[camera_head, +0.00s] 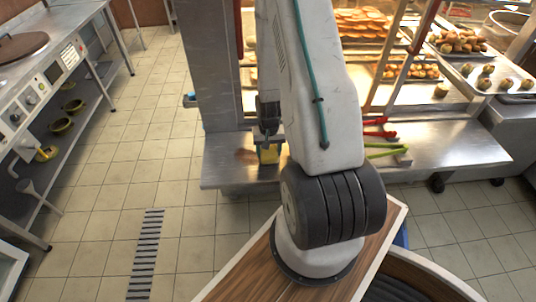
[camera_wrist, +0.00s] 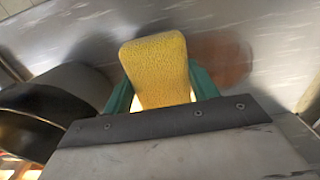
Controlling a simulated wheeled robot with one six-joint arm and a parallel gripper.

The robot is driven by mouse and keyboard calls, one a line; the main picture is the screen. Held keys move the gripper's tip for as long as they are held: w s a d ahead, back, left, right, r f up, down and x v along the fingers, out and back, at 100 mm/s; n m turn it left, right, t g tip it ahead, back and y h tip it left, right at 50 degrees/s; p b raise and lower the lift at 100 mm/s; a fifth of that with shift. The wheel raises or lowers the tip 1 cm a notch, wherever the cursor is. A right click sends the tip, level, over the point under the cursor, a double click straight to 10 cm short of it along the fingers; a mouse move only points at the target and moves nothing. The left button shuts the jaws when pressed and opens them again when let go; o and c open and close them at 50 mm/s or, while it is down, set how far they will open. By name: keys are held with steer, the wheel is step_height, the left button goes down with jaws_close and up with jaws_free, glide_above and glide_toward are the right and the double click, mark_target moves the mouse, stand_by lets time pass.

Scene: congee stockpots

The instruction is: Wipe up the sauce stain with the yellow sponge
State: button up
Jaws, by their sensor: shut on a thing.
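The yellow sponge (camera_wrist: 156,68) is between the green fingers of my gripper (camera_wrist: 160,90) in the wrist view. My gripper is shut on it. In the head view the sponge (camera_head: 269,154) shows below my gripper (camera_head: 268,140), over the metal counter ledge. The brownish-orange sauce stain (camera_wrist: 222,60) is on the metal surface right beside the sponge in the wrist view. In the head view the stain (camera_head: 245,157) shows on the ledge just left of the sponge. I cannot tell whether the sponge touches the surface.
The metal ledge (camera_head: 222,174) runs along the front of a lit display case with food trays. Red-handled tongs (camera_head: 379,134) and green-handled tongs (camera_head: 386,150) lie to the right. A dark round vessel (camera_wrist: 55,105) is at left in the wrist view. Tiled floor is open at left.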

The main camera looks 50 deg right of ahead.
steer(key=shift+r, duration=3.3)
